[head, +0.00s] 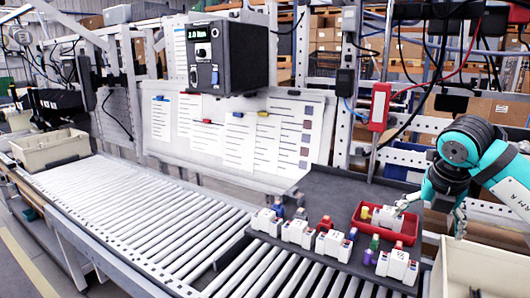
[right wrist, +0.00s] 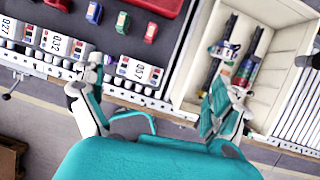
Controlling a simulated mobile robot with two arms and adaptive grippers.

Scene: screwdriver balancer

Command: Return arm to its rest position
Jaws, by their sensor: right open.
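My right arm, teal and black, comes in from the right edge of the head view. Its gripper (head: 432,214) hangs over the right end of the dark work board (head: 325,188), near the red tray. In the right wrist view the two fingers of the right gripper (right wrist: 156,90) are spread wide with nothing between them. One finger is near a white labelled module (right wrist: 138,72), the other over the beige bin (right wrist: 184,98). I cannot tell whether either finger touches anything. My left gripper is not in view.
More white modules (head: 297,232) with small coloured blocks stand along the board's front. A beige bin (head: 478,262) is at the right. A black controller box (head: 243,62) hangs above.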

